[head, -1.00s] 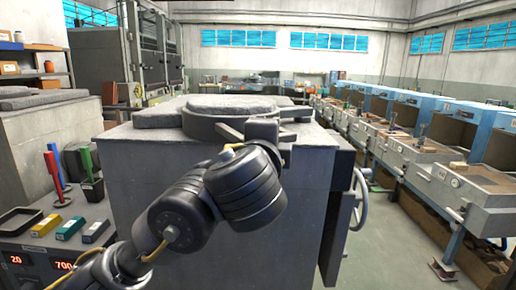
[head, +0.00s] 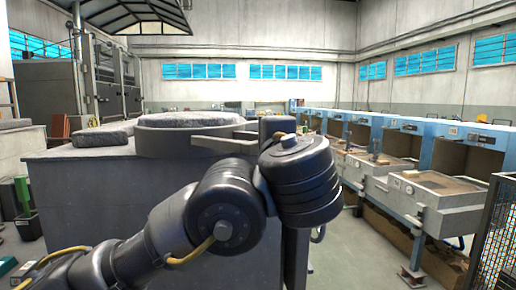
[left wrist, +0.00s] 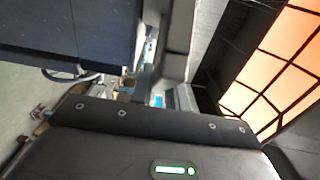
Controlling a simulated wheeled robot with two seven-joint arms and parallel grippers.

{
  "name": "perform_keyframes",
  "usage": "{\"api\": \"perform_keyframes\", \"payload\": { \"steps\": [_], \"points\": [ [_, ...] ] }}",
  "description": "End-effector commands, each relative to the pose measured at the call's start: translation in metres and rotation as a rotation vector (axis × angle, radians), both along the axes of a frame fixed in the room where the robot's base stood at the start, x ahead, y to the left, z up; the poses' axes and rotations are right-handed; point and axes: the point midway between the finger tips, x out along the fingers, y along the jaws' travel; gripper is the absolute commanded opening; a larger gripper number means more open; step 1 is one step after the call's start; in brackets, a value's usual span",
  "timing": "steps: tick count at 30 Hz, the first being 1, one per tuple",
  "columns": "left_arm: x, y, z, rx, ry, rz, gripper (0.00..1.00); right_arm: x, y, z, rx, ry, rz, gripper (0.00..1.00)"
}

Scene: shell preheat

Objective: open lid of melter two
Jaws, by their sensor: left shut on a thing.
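The melter (head: 100,200) is a large grey block in the middle of the head view. On its top is a round grey lid (head: 185,142) with a rough grey upper face. Grey bars, seemingly the lid's handle (head: 228,144), stick out from its right side. My left arm crosses in front from the lower left, and its wrist hides the left gripper's tips there. In the left wrist view the left gripper (left wrist: 172,60) shows in part, shut on what looks like the handle. I cannot tell whether the lid is raised. My right gripper is in neither view.
A rough grey slab (head: 100,136) lies on the melter top, left of the lid. A row of blue-backed machines with trays (head: 435,192) runs along the right, with open floor (head: 345,250) between. A mesh guard (head: 492,240) stands at the right edge.

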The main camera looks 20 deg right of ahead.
Motion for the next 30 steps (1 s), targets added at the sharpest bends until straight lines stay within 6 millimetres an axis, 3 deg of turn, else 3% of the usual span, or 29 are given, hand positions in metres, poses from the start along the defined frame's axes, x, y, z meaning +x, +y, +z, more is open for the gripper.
{"api": "perform_keyframes", "payload": {
  "steps": [14, 15, 19, 30],
  "points": [
    [0.0021, -0.0005, 0.0033, -0.005, 0.000, 0.007, 0.00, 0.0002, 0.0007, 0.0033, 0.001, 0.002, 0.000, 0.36],
    [0.0022, -0.0004, 0.0034, -0.005, 0.000, 0.007, 0.19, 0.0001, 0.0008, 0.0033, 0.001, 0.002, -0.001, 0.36],
    [0.0018, -0.0005, 0.0028, -0.003, 0.001, 0.007, 0.36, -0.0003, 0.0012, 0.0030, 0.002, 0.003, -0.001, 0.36],
    [0.0009, -0.0009, 0.0013, -0.001, 0.000, 0.007, 0.38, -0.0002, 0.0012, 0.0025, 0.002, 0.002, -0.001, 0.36]
  ]
}}
